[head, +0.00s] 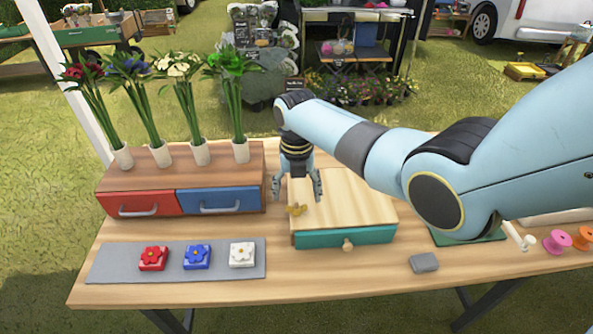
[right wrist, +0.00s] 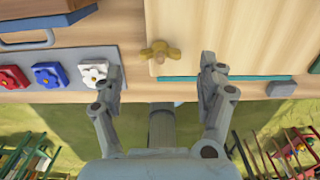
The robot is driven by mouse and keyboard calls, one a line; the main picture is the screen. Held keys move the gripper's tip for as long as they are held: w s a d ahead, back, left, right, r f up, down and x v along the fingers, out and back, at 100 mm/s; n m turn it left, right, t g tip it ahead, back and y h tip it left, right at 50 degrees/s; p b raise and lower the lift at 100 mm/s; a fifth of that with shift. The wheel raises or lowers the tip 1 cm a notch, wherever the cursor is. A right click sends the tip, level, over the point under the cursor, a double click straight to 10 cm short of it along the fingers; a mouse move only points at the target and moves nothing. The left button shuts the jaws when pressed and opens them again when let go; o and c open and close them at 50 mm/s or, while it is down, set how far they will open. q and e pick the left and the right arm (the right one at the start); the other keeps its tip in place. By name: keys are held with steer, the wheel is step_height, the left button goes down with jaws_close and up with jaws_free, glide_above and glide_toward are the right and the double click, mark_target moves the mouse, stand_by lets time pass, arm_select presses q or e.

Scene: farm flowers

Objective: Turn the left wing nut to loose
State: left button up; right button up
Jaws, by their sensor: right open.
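A brass-yellow wing nut (head: 296,209) sits at the front left of a pale wooden box top (head: 345,195). In the right wrist view the wing nut (right wrist: 160,51) has its two wings spread roughly left to right. My right gripper (head: 297,188) points down over the box top's left side, its fingers apart and empty. In the right wrist view the wing nut lies just beyond the gap between the fingertips (right wrist: 161,72), touching neither. I see no second wing nut; my arm covers part of the area to the right. My left gripper is out of view.
The box has a teal drawer (head: 345,237) with a round knob. To the left stand a red drawer (head: 140,203), a blue drawer (head: 222,200) and several flower vases above. A grey mat (head: 110,262) holds three flower blocks. A grey block (head: 424,263) lies front right.

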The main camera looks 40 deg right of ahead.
mark_target(297, 206)
step_height(297, 206, up, 7)
stand_by(0.3)
stand_by(0.5)
